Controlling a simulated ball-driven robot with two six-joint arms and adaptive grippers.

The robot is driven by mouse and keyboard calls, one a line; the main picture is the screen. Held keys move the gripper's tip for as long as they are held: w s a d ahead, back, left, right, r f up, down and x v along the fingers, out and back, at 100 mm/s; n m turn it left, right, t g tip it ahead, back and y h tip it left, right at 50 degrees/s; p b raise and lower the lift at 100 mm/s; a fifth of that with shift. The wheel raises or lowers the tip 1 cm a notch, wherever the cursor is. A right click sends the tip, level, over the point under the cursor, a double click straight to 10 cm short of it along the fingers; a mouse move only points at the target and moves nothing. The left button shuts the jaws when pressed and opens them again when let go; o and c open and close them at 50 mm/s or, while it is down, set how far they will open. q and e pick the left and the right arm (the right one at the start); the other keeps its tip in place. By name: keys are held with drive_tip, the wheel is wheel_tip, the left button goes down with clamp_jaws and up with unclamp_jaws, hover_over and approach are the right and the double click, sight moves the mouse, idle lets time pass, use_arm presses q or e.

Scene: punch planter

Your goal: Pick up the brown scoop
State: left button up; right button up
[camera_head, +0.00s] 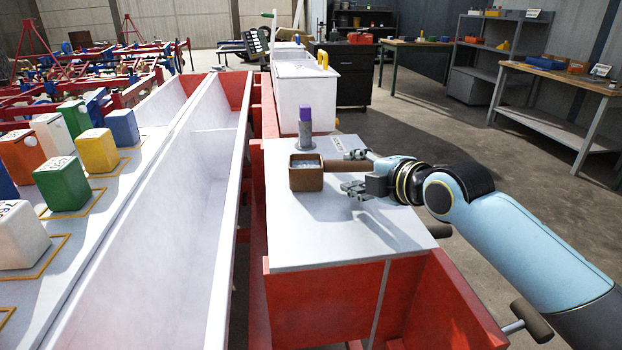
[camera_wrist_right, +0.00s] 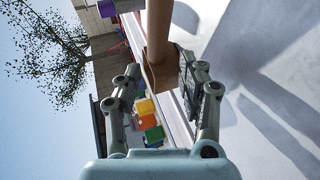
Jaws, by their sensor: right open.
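The brown scoop (camera_head: 306,178) rests on the white tabletop (camera_head: 300,232), its square cup to the left with pale contents and its handle pointing right. My right gripper (camera_head: 354,172) comes in from the right, open, with one finger on the far side of the handle and one on the near side. My left gripper is not in view.
A grey post with a purple top (camera_head: 305,115) stands just behind the scoop. A white bin (camera_head: 306,95) stands farther back. A long white trough (camera_head: 190,200) lies left, with several coloured canisters beyond it. The tabletop in front of the scoop is clear.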

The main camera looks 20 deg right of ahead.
sight(337, 167)
drive_tip(key=shift+w+f, duration=0.15)
drive_tip(key=shift+w, duration=0.25)
drive_tip(key=x, duration=0.5)
drive_tip(key=shift+b, duration=0.3)
drive_tip(key=shift+c, duration=0.7)
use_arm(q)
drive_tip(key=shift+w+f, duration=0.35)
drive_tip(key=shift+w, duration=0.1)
use_arm(e)
clamp_jaws()
